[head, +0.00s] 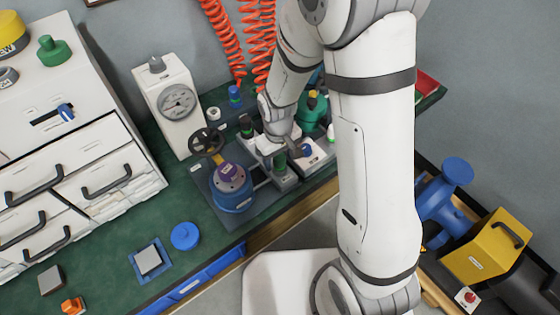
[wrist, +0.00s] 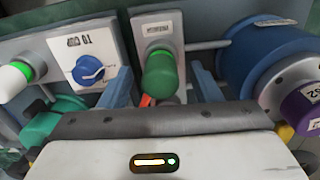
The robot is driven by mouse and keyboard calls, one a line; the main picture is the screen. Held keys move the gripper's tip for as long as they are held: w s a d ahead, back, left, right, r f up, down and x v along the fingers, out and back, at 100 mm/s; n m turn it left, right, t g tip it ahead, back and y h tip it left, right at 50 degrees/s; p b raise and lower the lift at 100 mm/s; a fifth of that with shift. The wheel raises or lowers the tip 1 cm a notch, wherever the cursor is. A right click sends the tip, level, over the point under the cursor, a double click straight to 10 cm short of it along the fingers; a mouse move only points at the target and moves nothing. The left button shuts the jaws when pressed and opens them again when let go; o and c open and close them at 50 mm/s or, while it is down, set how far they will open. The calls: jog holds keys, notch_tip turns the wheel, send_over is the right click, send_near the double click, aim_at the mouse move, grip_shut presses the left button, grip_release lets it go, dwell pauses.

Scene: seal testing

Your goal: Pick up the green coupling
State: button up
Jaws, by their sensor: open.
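A green cylinder (wrist: 160,76), which looks like the green coupling, stands out from a pale block with a small label in the wrist view. It also shows in the head view (head: 281,162), just in front of my gripper (head: 287,148). In the wrist view my gripper (wrist: 163,84) is open, with one blue-grey finger on each side of the cylinder. Gaps show between the cylinder and both fingers, so the fingers do not appear to touch it. The lower end of the cylinder is close to the gripper body.
A blue flanged cylinder with a purple cap (head: 231,190) stands left of the gripper. A blue knob (wrist: 88,68) on a white box and a green-lit white cap (wrist: 17,73) are close by. A dial gauge (head: 178,102) stands behind.

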jog(key=shift+c, duration=0.6)
jog(key=c, duration=1)
